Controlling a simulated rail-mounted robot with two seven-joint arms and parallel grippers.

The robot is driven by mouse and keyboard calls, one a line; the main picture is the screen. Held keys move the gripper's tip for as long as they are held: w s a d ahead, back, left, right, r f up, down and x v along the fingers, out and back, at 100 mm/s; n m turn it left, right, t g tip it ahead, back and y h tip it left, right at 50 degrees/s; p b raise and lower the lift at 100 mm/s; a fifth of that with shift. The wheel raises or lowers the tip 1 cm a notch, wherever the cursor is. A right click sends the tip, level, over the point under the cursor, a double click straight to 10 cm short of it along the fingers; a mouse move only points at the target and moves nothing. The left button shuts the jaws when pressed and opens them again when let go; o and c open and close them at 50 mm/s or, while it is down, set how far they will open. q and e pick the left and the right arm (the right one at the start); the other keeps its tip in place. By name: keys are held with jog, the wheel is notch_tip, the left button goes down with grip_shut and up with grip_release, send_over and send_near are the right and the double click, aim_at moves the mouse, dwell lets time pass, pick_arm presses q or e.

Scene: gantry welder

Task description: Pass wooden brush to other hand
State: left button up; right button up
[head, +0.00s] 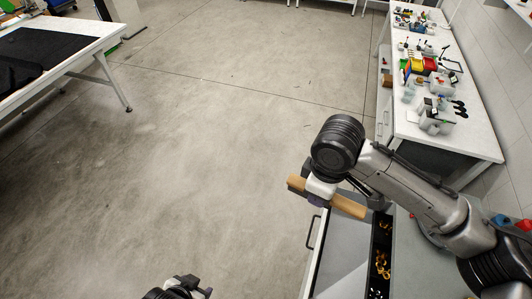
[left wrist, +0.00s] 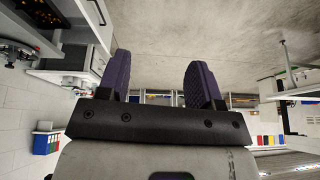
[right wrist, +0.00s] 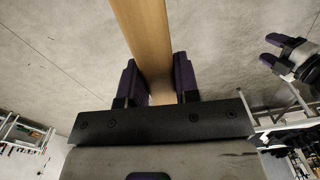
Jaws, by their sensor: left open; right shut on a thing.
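The wooden brush (head: 348,206) is a light brown wooden bar in the head view. My right gripper (head: 318,194) is shut around it, with wood showing on both sides. In the right wrist view the brush (right wrist: 146,38) passes between the two purple fingers of my right gripper (right wrist: 157,78) and runs out of the top. I cannot make out any bristles. My left gripper (head: 202,289) is at the bottom edge of the head view, apart from the brush. In the left wrist view the left gripper (left wrist: 159,75) is open, with nothing between its fingers.
An open drawer (head: 345,245) with a dark compartment of gold-coloured parts (head: 381,262) lies below the brush. A white workbench (head: 470,142) with bins and tools stands at right. A table with a dark mat (head: 45,45) stands at left. The floor between is clear.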

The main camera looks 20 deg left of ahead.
pick_arm(q)
jog(key=w+d+r+m+t+h, duration=0.25)
jog(key=w+r+t, duration=0.45)
jog(key=w+r, duration=2.2)
jog(key=m+g+h, duration=1)
jog(key=m+g, duration=0.5)
jog(key=g, duration=0.1)
send_near(299, 185)
jog(key=w+a+f, duration=0.1)
jog(key=w+a, duration=0.1)
jog(key=s+d+f, duration=0.1)
jog(key=d, duration=0.2)
jog(key=s+d+f+m, duration=0.1)
jog(key=d+f, duration=0.1)
jog(key=d, duration=0.2)
jog(key=s+d+f+m, duration=0.1)
jog(key=d, duration=0.2)
jog(key=shift+s+d+f, duration=0.3)
jog(key=shift+s+d, duration=0.1)
